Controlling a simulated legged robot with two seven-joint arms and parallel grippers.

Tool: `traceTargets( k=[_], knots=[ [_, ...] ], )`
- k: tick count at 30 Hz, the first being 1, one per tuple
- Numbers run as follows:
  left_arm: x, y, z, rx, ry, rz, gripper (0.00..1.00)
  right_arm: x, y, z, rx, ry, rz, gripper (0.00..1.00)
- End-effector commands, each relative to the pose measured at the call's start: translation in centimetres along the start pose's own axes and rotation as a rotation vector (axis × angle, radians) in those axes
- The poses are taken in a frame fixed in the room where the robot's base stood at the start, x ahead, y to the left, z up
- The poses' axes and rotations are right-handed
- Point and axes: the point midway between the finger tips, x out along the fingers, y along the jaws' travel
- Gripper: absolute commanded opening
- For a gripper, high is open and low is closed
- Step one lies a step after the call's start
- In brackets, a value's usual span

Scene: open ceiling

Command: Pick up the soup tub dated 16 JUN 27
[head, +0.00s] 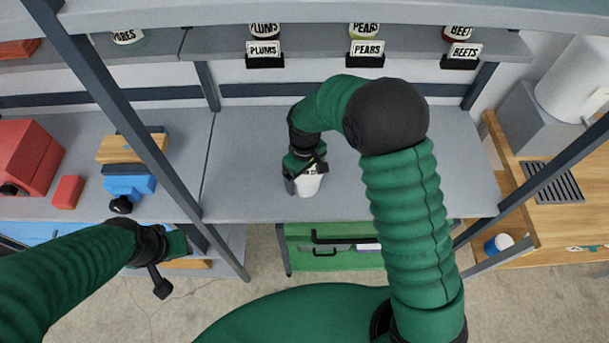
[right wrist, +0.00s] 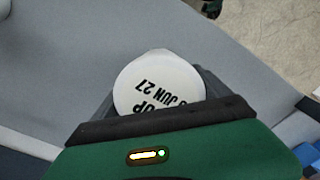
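The white soup tub (head: 307,184) is at the grey shelf, below my right gripper (head: 305,168). In the right wrist view its round white lid (right wrist: 158,82) reads "UP" and "JUN 27" upside down; the day digits are partly hidden by my gripper. My right gripper's fingers (right wrist: 160,100) lie against the tub on both sides, with no clear gap. I cannot tell whether the tub's base touches the shelf. My left gripper (head: 170,265) hangs at the lower left, away from the tub; its finger spacing is unclear.
The grey shelf (head: 240,170) is otherwise clear around the tub. Labelled jars, including plums (head: 264,31), pears (head: 364,31) and beets (head: 457,34), stand on the shelf above. Dark uprights (head: 130,120) flank the bay. A green crate (head: 320,262) sits below.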

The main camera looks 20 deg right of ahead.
Motion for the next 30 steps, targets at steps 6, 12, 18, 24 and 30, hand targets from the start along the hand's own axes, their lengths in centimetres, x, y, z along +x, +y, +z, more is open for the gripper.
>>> traceTargets(
  k=[6, 12, 18, 24, 30],
  knots=[
    [0.0, 0.0, 0.0, 0.000, 0.000, 0.000, 0.36, 0.0, 0.0, 0.0, 0.000, -0.001, -0.001, 0.56],
    [0.0, 0.0, 0.0, 0.000, 0.000, 0.000, 0.36, 0.0, 0.0, 0.0, 0.000, -0.001, 0.000, 0.29],
    [0.0, 0.0, 0.0, 0.000, 0.000, 0.000, 0.36, -0.1, 0.0, -0.1, 0.000, 0.001, 0.000, 0.20],
    [0.1, 0.0, 0.0, 0.000, 0.000, 0.000, 0.36, -0.4, 0.0, -0.1, 0.000, 0.001, 0.000, 0.20],
    [0.4, 0.0, 0.1, 0.000, 0.000, 0.000, 0.36, -2.2, 0.0, -0.1, 0.000, 0.004, 0.000, 0.20]
  ],
)
